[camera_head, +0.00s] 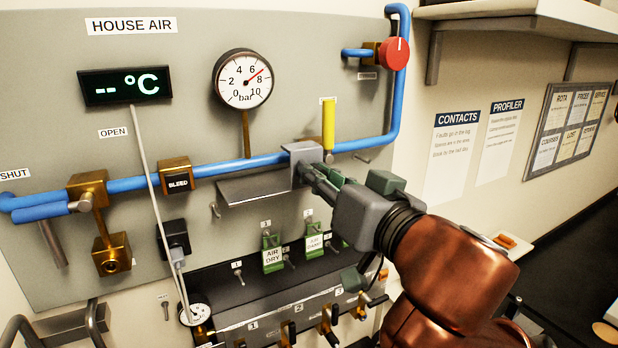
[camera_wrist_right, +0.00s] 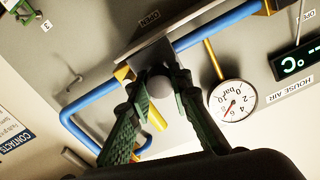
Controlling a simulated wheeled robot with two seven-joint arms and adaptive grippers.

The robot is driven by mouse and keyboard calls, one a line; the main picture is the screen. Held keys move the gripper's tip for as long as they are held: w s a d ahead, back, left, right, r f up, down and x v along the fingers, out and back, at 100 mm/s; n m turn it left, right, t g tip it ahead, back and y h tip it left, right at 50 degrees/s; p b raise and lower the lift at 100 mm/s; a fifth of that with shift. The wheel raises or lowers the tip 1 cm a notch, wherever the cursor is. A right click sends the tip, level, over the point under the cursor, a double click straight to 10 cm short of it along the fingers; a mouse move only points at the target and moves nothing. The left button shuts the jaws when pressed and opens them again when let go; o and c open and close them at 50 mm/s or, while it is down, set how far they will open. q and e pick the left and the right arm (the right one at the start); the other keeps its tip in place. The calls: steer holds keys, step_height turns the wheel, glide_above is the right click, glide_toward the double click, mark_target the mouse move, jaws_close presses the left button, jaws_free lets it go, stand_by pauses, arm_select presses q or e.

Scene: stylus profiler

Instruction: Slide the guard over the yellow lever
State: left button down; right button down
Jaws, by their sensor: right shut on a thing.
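The yellow lever (camera_head: 328,124) stands upright on the blue pipe. It also shows in the wrist view (camera_wrist_right: 157,119), between my fingers and beyond them. The grey guard (camera_head: 302,155) is just left of the lever's lower end, and a flat grey plate (camera_head: 250,189) reaches left from it below the pipe. The lever's upper part is uncovered. My right gripper (camera_head: 318,178) is shut on the guard's round grey knob (camera_wrist_right: 160,86), with a green finger on each side. The gripper hides part of the guard's right side. My left gripper is not in view.
A pressure gauge (camera_head: 243,79) and a BLEED block (camera_head: 176,180) are left of the guard. A red knob (camera_head: 394,52) is on the pipe at upper right. Green tags (camera_head: 272,254) hang below. A wall shelf (camera_head: 500,14) juts out at upper right.

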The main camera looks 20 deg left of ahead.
steer(key=shift+w+d+r, duration=0.1)
steer(key=shift+d, duration=0.05)
steer(key=c, duration=2.1)
jaws_free()
steer(key=shift+o, duration=1.4)
steer(key=shift+w+d, duration=0.1)
steer(key=shift+o, duration=0.4)
steer(key=shift+s+d, duration=0.1)
steer(key=shift+s, duration=0.2)
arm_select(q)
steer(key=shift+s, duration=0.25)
arm_select(e)
steer(key=v, duration=1.1)
steer(key=shift+s, duration=0.2)
